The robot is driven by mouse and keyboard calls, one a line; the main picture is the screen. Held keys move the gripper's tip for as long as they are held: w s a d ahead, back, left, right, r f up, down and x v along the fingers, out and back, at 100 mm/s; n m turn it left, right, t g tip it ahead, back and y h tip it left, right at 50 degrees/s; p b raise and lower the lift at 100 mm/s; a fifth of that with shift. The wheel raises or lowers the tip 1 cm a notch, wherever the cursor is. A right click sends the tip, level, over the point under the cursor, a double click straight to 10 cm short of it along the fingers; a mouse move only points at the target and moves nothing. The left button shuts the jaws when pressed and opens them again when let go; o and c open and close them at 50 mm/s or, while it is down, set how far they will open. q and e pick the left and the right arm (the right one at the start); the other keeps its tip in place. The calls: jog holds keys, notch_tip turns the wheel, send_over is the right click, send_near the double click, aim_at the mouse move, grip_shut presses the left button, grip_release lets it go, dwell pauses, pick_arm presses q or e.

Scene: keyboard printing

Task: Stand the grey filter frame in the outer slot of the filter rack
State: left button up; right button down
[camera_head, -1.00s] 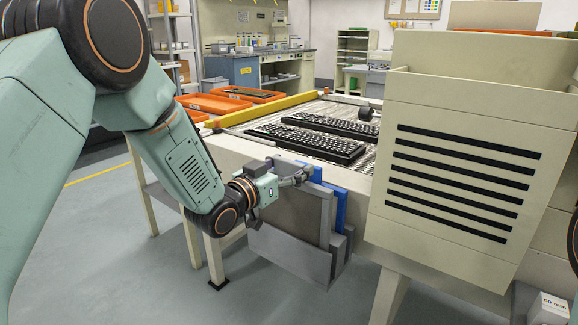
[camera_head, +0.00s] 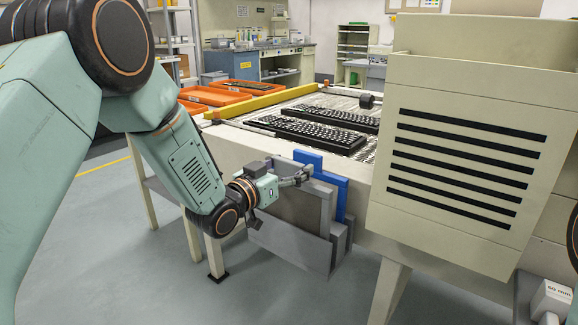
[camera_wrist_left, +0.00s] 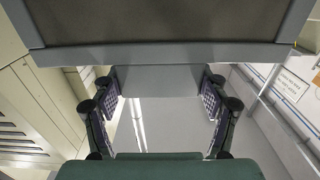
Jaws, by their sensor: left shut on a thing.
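The grey filter frame (camera_head: 301,209) stands upright in the outer slot of the grey filter rack (camera_head: 291,246), on the side of the bench. The rack's front plate hides its lower part. A blue filter frame (camera_head: 341,196) stands behind it, nearer the bench, its top higher. My left gripper (camera_head: 303,176) is shut on the grey frame's top edge. In the left wrist view, the grey frame's rim (camera_wrist_left: 160,54) spans the top, and the left gripper's fingers (camera_wrist_left: 160,100) reach toward it from both sides. Whether the frame touches the slot bottom is hidden. My right gripper is out of view.
The bench top holds two black keyboards (camera_head: 318,135) behind the rack. A large beige slotted housing (camera_head: 465,165) stands close to the right of the rack. Orange trays (camera_head: 219,97) lie at the bench's far left. Floor to the rack's left is open.

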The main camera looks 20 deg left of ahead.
pick_arm(q)
jog(key=shift+f, duration=0.3)
jog(key=o, duration=1.8)
jog(key=shift+c, duration=0.2)
notch_tip(320, 180, up, 6)
jog(key=p, duration=0.5)
jog(key=shift+r, duration=0.15)
jog(key=shift+s, duration=0.1)
